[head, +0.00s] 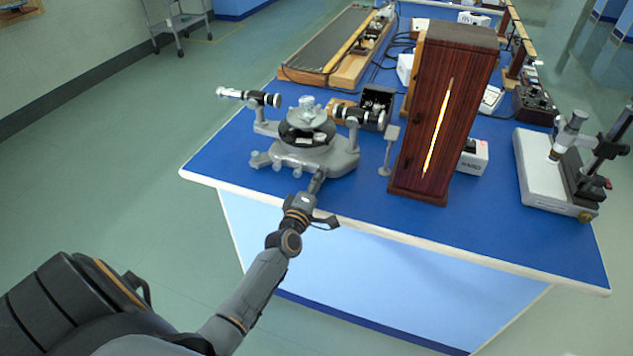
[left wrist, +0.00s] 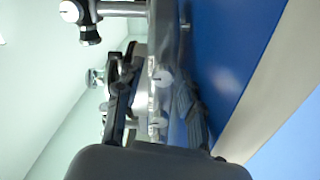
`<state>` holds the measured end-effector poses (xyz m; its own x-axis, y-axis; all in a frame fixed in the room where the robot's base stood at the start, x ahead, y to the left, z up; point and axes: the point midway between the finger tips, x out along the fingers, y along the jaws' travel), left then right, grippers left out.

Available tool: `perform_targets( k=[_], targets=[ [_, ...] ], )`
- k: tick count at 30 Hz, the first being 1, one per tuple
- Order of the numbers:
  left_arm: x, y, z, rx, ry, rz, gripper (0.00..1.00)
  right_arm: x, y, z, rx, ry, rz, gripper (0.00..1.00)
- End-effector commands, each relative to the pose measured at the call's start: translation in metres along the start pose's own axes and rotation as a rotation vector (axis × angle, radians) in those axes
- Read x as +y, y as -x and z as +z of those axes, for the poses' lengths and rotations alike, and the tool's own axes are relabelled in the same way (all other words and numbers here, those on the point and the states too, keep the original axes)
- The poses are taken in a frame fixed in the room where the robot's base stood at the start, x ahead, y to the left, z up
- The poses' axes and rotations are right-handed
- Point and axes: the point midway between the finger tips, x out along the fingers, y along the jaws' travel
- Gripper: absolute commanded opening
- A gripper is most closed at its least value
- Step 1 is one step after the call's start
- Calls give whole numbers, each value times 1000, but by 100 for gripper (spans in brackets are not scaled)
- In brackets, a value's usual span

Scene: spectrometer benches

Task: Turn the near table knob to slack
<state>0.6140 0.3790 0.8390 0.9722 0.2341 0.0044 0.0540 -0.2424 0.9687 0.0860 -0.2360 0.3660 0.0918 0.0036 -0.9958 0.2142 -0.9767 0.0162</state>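The grey spectrometer (head: 340,160), with a round central table (head: 305,125) and two black-and-silver tubes, stands near the front left of the blue bench. Small knobs stick out low on its near side. My left gripper (head: 319,178) reaches over the bench's front edge to this near side. In the left wrist view, my left gripper (left wrist: 156,95) has its two dark fingers apart. I cannot tell whether a finger touches either. My right gripper is not in view.
A tall dark wooden box with a bright slit (head: 438,130) stands right of the spectrometer. A small post (head: 390,147) stands between them. A white-based microscope (head: 540,175) is at the right. The bench's front strip (head: 470,225) is clear.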

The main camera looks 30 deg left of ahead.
Motion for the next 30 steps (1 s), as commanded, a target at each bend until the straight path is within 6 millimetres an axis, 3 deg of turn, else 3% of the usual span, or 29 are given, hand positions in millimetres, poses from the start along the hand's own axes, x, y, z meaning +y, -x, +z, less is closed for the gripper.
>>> perform_targets(
  k=[7, 16, 30],
  targets=[
    [-3, 2, 0, -4, -221, -10, 45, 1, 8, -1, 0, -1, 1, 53],
    [0, 1, 1, -4, -787, -5, 45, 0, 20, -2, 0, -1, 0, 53],
    [0, 1, 3, -4, -1549, -2, 45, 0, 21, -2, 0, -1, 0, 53]
  ],
)
